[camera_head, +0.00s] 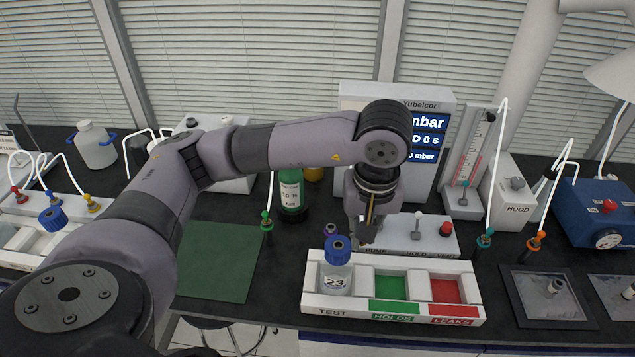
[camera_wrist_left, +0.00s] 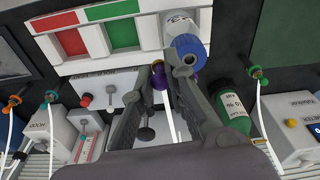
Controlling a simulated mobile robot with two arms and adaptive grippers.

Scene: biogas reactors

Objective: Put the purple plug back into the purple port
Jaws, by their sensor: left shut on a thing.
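The purple plug (camera_wrist_left: 158,84) shows in the left wrist view between the fingertips of my left gripper (camera_wrist_left: 167,73), which is shut on it. A white tube runs from the plug down between the fingers. My left gripper (camera_head: 363,232) points down there, behind and to the right of that bottle. I cannot make out a separate purple port in either view. My right gripper is not in view.
The bottle stands in the TEST compartment of a white tray (camera_head: 393,315) with green and red compartments. A white box (camera_head: 425,238) with a red knob stands behind it. A green bottle (camera_head: 291,190) is to the left. The green mat (camera_head: 218,265) is clear.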

